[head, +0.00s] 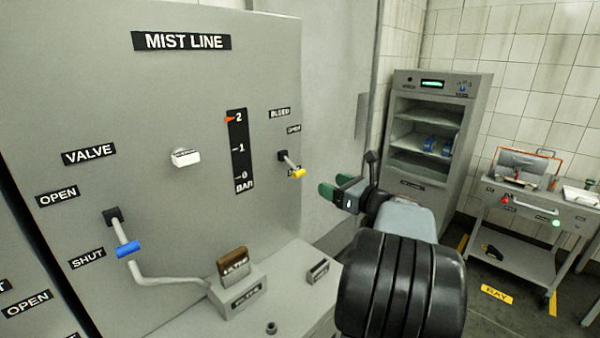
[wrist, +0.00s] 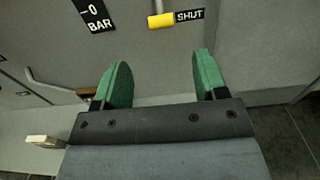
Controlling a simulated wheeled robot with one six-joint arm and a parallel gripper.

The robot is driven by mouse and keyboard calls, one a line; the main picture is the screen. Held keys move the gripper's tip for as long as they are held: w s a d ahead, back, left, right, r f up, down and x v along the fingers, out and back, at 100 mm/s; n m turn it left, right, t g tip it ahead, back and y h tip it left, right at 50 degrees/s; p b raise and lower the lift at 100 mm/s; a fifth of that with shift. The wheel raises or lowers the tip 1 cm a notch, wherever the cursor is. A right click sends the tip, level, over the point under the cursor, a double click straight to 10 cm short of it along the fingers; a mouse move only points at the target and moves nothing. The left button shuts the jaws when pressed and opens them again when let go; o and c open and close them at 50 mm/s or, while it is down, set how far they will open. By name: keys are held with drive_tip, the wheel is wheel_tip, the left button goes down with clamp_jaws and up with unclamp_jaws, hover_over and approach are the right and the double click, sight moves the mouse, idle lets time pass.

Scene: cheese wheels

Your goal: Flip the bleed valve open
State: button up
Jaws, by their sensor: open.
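The bleed valve is a small lever with a yellow tip (head: 298,173) on the grey mist line panel (head: 215,90), below the BLEED and OPEN labels. Its arm slants down to the right from a dark pivot, and the tip partly covers the lower label. In the wrist view the yellow tip (wrist: 160,20) lies beside the SHUT label, above and between the fingers. My gripper (head: 335,193) has green finger pads and is to the right of the lever, apart from it. In the wrist view my gripper (wrist: 158,80) is open with nothing between its fingers.
A pressure scale (head: 239,150) has its orange pointer near 2. A blue-tipped valve lever (head: 128,249) points toward SHUT at the left. A white knob (head: 186,157) sticks out mid-panel. A ledge with a brown-topped block (head: 233,262) juts out below. A cabinet (head: 432,130) and cart (head: 520,225) stand right.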

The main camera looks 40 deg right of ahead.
sight(297, 170)
drive_tip(key=w, duration=0.4)
drive_tip(key=w+a+p, duration=0.1)
drive_tip(key=w, duration=0.3)
drive_tip(key=w+a+p, duration=0.1)
drive_tip(key=w, duration=0.3)
drive_tip(key=shift+w+a, duration=0.15)
drive_tip(key=shift+w, duration=0.15)
drive_tip(key=shift+c, duration=0.4)
clamp_jaws()
drive_tip(key=shift+r+p, duration=0.1)
drive_tip(key=shift+p, duration=0.3)
